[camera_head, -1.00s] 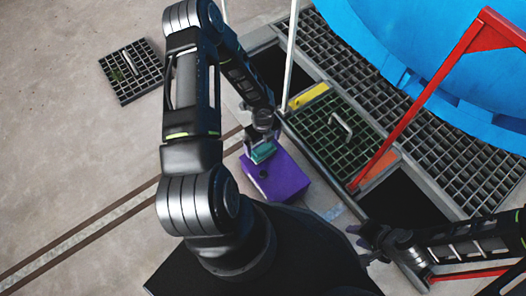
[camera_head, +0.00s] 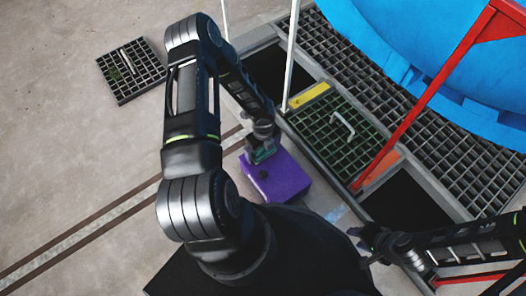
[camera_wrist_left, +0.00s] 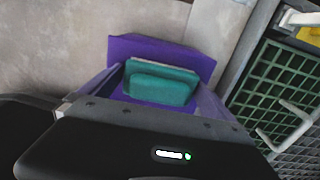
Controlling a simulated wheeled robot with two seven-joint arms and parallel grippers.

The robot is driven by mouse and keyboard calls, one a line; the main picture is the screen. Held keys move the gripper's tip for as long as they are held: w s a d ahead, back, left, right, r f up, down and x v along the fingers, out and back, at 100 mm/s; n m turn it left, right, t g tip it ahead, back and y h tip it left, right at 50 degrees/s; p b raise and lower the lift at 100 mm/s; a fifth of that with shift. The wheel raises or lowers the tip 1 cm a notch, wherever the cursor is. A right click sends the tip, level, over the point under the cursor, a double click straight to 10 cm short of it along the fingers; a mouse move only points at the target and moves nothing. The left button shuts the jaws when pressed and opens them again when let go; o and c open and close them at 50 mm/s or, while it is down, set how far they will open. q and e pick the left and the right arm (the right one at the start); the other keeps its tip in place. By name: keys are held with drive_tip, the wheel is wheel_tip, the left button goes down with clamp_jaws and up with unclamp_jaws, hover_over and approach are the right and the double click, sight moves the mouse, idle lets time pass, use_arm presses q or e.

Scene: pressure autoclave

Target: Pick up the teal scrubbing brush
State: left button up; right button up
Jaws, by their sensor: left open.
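The teal scrubbing brush (camera_wrist_left: 160,84) lies on top of a purple box (camera_wrist_left: 190,56). In the head view the brush (camera_head: 263,155) is mostly hidden by my left gripper (camera_head: 262,150), which points down over the purple box (camera_head: 280,178). In the left wrist view my left gripper (camera_wrist_left: 160,98) is open, with one finger on each side of the brush. I cannot tell whether the fingers touch it. My right gripper (camera_head: 362,243) is at the lower right, away from the brush; its jaw state is unclear.
A green grating lid with a handle (camera_head: 335,130) lies right of the box, beside open dark pits (camera_head: 405,200). A white post (camera_head: 292,60) and a red rail (camera_head: 430,95) stand near. A loose grating (camera_head: 132,72) lies at the upper left.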

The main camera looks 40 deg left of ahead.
idle(0.5)
use_arm(q)
drive_tip(key=c, duration=1.2)
drive_tip(key=shift+r, duration=0.15)
wheel_tip(320, 180, up, 10)
drive_tip(key=p, duration=0.4)
